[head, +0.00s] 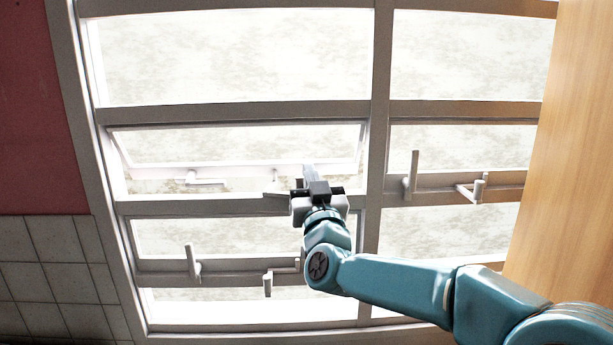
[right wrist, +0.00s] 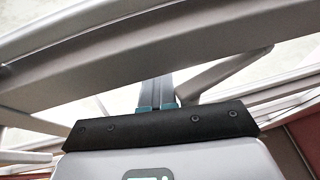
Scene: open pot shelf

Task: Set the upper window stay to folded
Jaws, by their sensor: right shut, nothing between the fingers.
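The upper left window pane (head: 150,170) is tilted open in its frame, with a white handle (head: 205,181) on its lower rail. The upper window stay (head: 275,195) appears as a short pale bar just left of my right gripper, partly hidden by it. In the right wrist view, a pale diagonal bar (right wrist: 222,75) runs close to the right of the fingers; it may be the stay. My right gripper (head: 310,172) is shut and empty, with its fingertips at the pane's lower rail. I cannot tell whether it touches the stay. My left gripper is not in view.
The lower left window has an upright handle (head: 192,262) and a stay (head: 268,284). The right window has another handle (head: 411,176) and stay (head: 470,191). A wooden panel (head: 565,150) stands at the right. A frame rail (right wrist: 130,60) crosses close to my fingers.

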